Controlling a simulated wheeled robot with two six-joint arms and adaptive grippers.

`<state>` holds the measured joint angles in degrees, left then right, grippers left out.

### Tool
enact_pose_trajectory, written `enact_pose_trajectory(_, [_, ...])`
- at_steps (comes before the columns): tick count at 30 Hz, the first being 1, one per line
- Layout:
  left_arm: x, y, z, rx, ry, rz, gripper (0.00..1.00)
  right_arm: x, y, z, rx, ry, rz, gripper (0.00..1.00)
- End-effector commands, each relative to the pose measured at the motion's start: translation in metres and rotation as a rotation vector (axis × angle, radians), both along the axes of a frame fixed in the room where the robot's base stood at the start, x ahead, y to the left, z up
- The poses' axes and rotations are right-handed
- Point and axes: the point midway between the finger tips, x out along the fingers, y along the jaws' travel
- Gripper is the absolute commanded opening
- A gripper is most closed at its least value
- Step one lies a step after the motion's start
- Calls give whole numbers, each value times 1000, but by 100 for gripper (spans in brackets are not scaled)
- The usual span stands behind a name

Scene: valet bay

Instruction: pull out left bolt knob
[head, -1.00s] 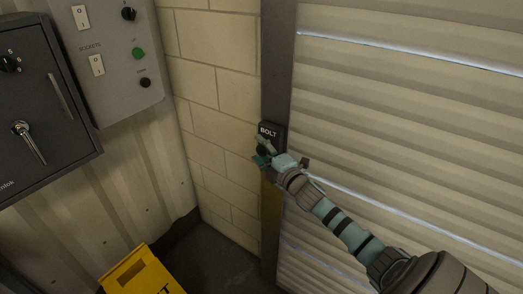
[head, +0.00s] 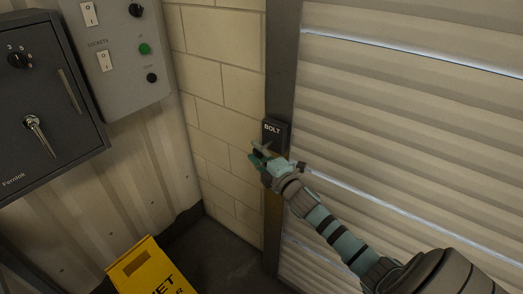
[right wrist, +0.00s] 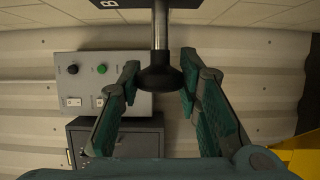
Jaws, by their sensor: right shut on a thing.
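The bolt knob (right wrist: 158,78) is a round black knob on a bare metal shaft (right wrist: 160,25), seen in the right wrist view. The shaft comes from the dark BOLT plate (head: 276,135) on the door frame. My right gripper (right wrist: 159,76) has one teal finger on each side of the knob and is shut on it. In the head view, my right gripper (head: 258,158) is just below and left of the plate and hides most of the knob. My left gripper is not in view.
A ribbed shutter (head: 400,110) fills the right side. A block wall (head: 225,100) is left of the frame. A grey switch panel (head: 115,50) and a dark safe (head: 40,120) are at left. A yellow wet-floor sign (head: 150,270) stands low in front.

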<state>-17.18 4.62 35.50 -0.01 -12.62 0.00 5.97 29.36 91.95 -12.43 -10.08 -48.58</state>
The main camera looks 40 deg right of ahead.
Motion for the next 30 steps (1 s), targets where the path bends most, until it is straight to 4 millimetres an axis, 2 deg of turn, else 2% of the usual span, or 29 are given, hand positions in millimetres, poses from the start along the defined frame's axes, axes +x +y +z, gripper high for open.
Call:
enact_pose_trajectory(2, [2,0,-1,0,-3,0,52,0,1,-3,3,5,1,0])
enact_pose_trajectory(3, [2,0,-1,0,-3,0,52,1,2,-3,3,5,2,34])
enact_pose_trajectory(6, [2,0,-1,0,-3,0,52,1,2,-3,1,4,3,50])
enact_pose_trajectory(7, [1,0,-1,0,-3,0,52,1,2,-3,1,4,3,52])
enact_pose_trajectory(15, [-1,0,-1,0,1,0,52,0,1,-2,1,3,2,52])
enact_pose_trajectory(19, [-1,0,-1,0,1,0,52,-11,2,-3,-2,6,1,52])
enact_pose_trajectory(30, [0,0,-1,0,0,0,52,-103,12,-3,-4,7,4,52])
